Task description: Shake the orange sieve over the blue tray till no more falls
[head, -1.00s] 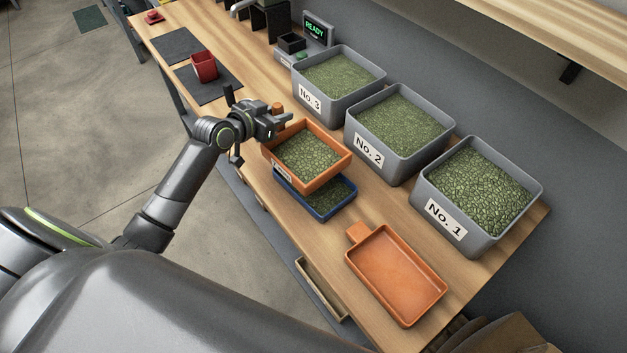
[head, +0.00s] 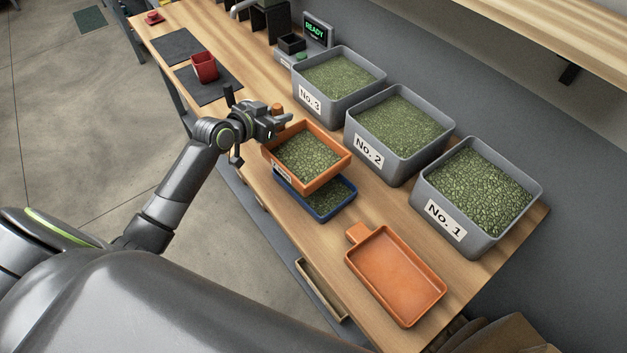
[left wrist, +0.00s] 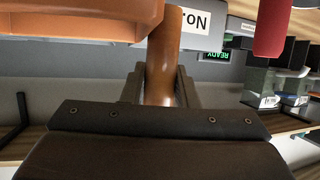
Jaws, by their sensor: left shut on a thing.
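The orange sieve (head: 307,160) holds green beans and hangs above the blue tray (head: 343,207). My left gripper (head: 277,121) is shut on the sieve's handle, which shows between the fingers in the left wrist view (left wrist: 163,65). The blue tray sits on the bench with green beans in it. The sieve hides the tray's far left part. I cannot tell whether anything is falling. My right gripper is not in view.
Grey bins of green beans, No. 3 (head: 310,100), No. 2 (head: 369,152) and No. 1 (head: 446,222), stand behind. An empty orange tray (head: 397,275) lies at the front right. A red cup (head: 205,68) stands on a dark mat (head: 222,88) at the back left.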

